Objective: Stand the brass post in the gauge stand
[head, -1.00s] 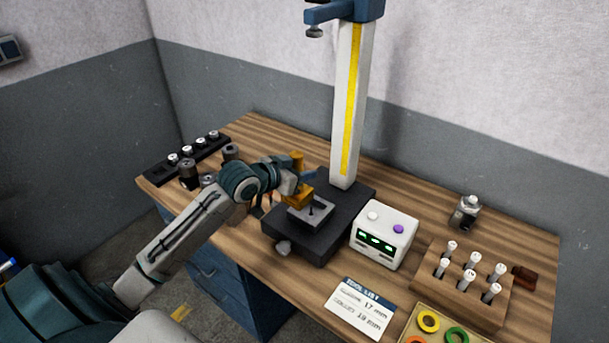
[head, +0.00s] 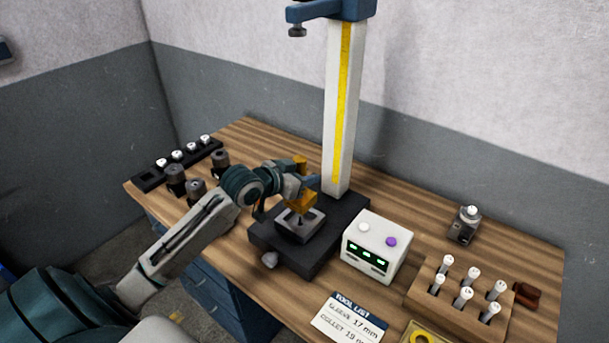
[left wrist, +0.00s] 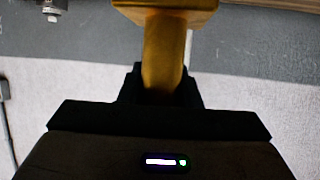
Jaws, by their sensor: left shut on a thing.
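The brass post (head: 301,200) is upright in my left gripper (head: 303,181), over the gauge stand. In the left wrist view the post (left wrist: 164,50) runs up from between the dark fingers (left wrist: 160,88) to a wide flange at the top edge. The gauge stand has a black base (head: 322,240), a white column (head: 336,120) with a yellow stripe, and a grey block (head: 291,234) with a dark opening on the base. The post's lower end shows just above or behind the block; I cannot tell how large the gap is. My right gripper is out of view.
A white box with green displays (head: 375,246) stands right of the base. A wooden rack (head: 448,292) holds several white-topped pins. Dark cylinders (head: 176,181) and a black rack (head: 150,181) stand at left. A tool list card (head: 349,317) lies in front.

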